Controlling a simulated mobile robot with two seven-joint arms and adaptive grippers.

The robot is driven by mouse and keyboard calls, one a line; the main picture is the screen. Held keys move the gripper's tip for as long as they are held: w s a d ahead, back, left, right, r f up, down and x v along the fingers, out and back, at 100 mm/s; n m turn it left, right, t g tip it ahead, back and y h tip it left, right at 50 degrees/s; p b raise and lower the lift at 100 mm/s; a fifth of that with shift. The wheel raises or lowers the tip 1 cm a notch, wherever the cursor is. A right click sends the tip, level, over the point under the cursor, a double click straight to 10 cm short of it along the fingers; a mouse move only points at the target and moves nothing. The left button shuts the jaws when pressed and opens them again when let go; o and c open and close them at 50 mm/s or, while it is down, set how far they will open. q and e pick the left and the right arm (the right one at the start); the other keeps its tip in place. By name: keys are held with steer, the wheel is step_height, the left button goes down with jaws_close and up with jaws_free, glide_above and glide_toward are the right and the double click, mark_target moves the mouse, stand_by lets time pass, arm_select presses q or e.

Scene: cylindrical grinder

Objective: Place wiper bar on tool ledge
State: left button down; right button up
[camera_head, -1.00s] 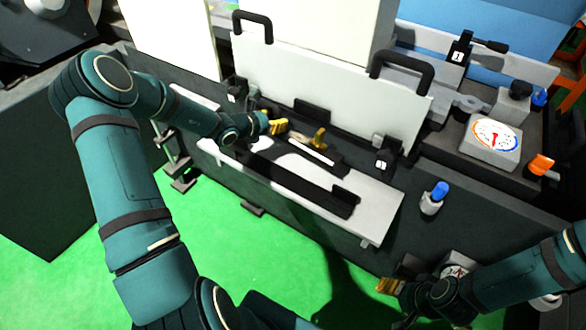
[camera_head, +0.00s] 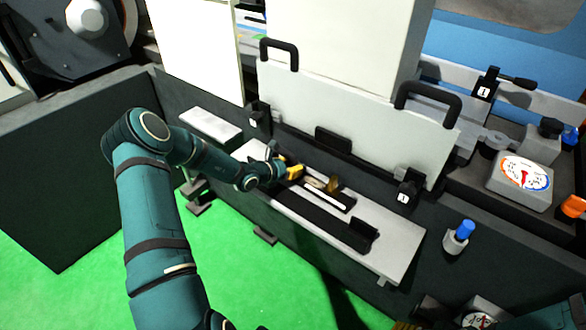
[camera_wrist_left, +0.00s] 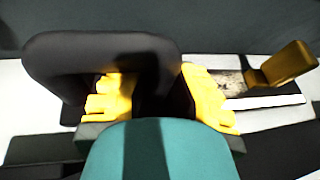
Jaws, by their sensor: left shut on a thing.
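The tool ledge (camera_head: 399,245) is a long pale shelf on the front of the machine, with dark rails along it. My left gripper (camera_head: 293,172) is low over the ledge's left part. In the left wrist view its yellow fingers (camera_wrist_left: 160,98) are shut on a black looped part, which I take to be the wiper bar's handle (camera_wrist_left: 98,48). A bar with a white strip (camera_head: 325,199) and a brass tab (camera_head: 333,183) lies just right of the fingers. Whether it joins the held part is hidden. A sliver of my right gripper (camera_head: 404,325) shows at the bottom edge.
A pale upright guard with two black handles (camera_head: 428,95) stands behind the ledge. A dial gauge (camera_head: 525,174) and a blue-topped knob (camera_head: 463,231) are to the right. A small grey shelf (camera_head: 211,122) is to the left.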

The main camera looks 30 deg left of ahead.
arm_select(q)
steer(key=shift+r, duration=0.15)
steer(key=c, duration=0.9)
jaws_free()
steer(key=shift+c, duration=0.2)
steer(key=p+v, duration=0.2)
steer(key=v, duration=0.9)
steer(key=shift+s, duration=0.45)
steer(key=shift+a, duration=0.1)
